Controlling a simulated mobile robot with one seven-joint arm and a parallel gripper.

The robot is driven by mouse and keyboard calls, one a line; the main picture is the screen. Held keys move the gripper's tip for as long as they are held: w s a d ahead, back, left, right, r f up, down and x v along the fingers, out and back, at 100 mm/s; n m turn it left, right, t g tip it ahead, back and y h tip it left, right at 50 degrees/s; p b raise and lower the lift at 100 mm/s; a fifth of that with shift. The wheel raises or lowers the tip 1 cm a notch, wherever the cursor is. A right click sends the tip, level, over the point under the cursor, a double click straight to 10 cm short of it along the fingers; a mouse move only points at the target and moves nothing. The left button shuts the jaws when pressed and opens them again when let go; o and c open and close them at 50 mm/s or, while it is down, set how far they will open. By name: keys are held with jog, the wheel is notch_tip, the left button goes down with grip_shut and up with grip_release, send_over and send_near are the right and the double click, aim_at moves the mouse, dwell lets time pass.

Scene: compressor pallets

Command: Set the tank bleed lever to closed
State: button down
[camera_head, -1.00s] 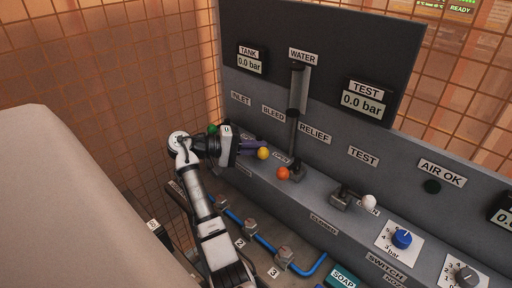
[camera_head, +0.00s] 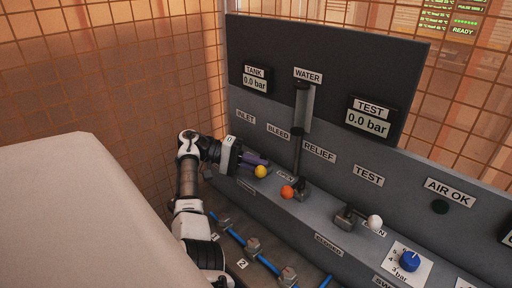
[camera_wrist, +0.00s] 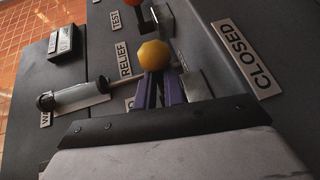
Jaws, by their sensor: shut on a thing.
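The tank bleed lever shows mainly as its yellow ball knob (camera_head: 261,171), below the BLEED label (camera_head: 278,132) on the grey panel. My gripper (camera_head: 255,162) reaches in from the left, its purple fingers shut on the lever at the knob. In the wrist view the yellow knob (camera_wrist: 153,55) sits at the tips of the gripper's purple fingers (camera_wrist: 159,88). The lever's shaft is mostly hidden by the fingers. A CLOSED label (camera_wrist: 246,58) lies on the ledge to the right in the wrist view.
An orange-knobbed lever (camera_head: 287,192) stands close to the right of the yellow knob. A white-knobbed lever (camera_head: 375,222) and a blue dial (camera_head: 410,261) are farther right. A vertical water tube (camera_head: 304,108) rises on the panel. Wire mesh (camera_head: 170,70) stands behind at left.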

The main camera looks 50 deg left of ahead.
jog(key=shift+s+f+g+b, duration=0.1)
jog(key=shift+s+g+b, duration=0.05)
jog(key=shift+g+b, duration=0.2)
jog(key=shift+s+a+f, duration=0.1)
jog(key=shift+s+a, duration=0.2)
dwell(1.5)
jog(key=c, duration=1.5)
grip_release()
jog(key=shift+s+a, duration=0.1)
jog(key=shift+s, duration=0.1)
jog(key=shift+w+r, duration=0.2)
jog(key=shift+r, duration=0.05)
